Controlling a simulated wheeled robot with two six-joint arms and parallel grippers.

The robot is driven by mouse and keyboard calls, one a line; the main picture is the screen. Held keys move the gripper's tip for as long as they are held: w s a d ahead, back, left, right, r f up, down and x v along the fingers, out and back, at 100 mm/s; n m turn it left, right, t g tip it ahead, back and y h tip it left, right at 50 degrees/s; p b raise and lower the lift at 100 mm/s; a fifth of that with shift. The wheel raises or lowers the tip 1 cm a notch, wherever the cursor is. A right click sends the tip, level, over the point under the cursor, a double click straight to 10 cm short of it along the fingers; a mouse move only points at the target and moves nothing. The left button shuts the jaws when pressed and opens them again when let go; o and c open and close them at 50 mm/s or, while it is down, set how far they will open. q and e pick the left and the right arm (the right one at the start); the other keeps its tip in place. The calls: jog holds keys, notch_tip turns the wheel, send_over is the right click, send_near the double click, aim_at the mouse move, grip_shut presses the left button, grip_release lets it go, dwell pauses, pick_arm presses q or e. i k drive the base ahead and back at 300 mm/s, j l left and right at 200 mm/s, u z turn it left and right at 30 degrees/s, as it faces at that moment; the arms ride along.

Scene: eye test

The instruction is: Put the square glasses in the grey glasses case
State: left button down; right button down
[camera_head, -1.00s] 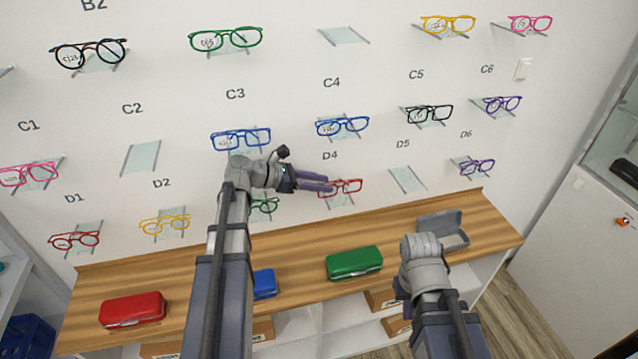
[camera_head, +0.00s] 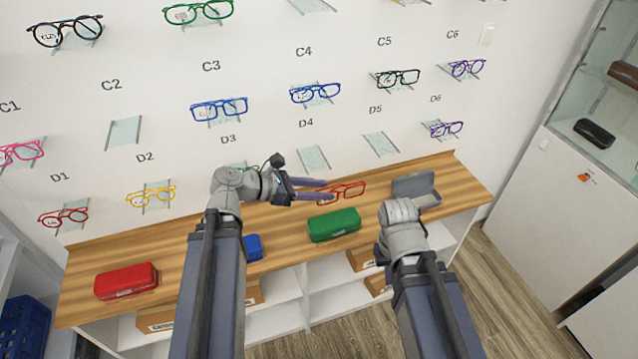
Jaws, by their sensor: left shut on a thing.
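My left gripper (camera_head: 327,190) is shut on red glasses with square-looking lenses (camera_head: 351,190), near their left side. It holds them out in front of the wall, over the wooden counter in the picture. The grey glasses case (camera_head: 416,187) stands open on the counter's right part, to the right of the glasses and apart from them. The forearm and grey wrist of my right arm show just in front of the grey case and overlap its lower left in the picture. The right gripper's fingers are hidden.
A green case (camera_head: 333,225), a blue case (camera_head: 254,247) and a red case (camera_head: 126,281) sit shut on the wooden counter (camera_head: 190,240). Several glasses hang on wall holders. An empty holder (camera_head: 313,158) is above the held glasses. A cabinet stands at the right.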

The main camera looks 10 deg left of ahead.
aim_at(417, 203)
jog(key=i+l, duration=0.1)
jog(key=l, duration=0.3)
jog(key=i+l, duration=0.15)
jog(key=l, duration=0.25)
jog(key=i+l, duration=0.1)
jog(key=l, duration=0.3)
jog(key=i+l, duration=0.15)
jog(key=l, duration=0.25)
